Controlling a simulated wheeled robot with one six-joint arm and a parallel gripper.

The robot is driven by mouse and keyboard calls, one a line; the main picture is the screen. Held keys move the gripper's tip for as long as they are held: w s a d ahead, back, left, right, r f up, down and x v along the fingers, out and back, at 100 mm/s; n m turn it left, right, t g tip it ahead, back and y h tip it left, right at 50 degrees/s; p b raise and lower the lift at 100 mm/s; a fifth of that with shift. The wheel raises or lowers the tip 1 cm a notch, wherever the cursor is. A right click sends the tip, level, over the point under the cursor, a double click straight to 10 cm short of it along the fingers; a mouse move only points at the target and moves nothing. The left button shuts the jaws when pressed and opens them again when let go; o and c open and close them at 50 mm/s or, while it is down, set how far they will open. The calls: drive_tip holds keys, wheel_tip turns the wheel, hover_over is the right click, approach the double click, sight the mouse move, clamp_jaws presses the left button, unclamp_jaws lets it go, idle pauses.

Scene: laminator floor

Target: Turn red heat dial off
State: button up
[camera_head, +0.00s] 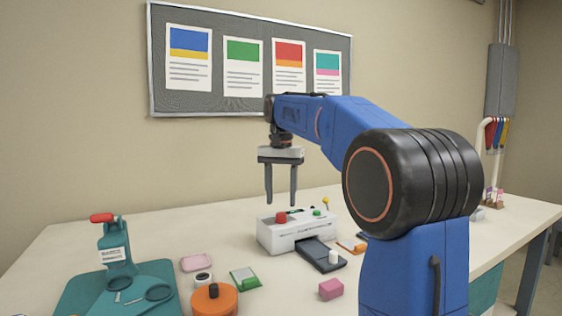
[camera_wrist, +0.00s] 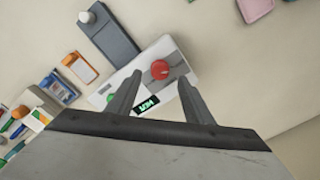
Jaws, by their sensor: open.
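The laminator (camera_head: 290,236) is a white box on the table, with a dark tray at its front. Its red heat dial (camera_head: 281,217) stands on the top at the left, and a green knob (camera_head: 317,212) is at the right. My gripper (camera_head: 281,198) is open and empty above the laminator, with its fingers pointing down. In the wrist view the red dial (camera_wrist: 160,69) shows beyond and between the fingertips (camera_wrist: 160,78), apart from them as far as I can tell. A dark display with green characters (camera_wrist: 146,105) is also on the laminator (camera_wrist: 185,85).
A teal stand with a red handle (camera_head: 115,255) is at the left. An orange round object (camera_head: 214,300), a green card (camera_head: 245,279), a pink tray (camera_head: 196,262) and a pink block (camera_head: 331,289) lie in front. A white cylinder (camera_head: 333,257) stands on the laminator's dark tray.

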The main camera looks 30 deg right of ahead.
sight(281, 213)
wheel_tip(281, 213, up, 13)
idle(0.4)
drive_tip(key=shift+f, duration=0.1)
idle(0.3)
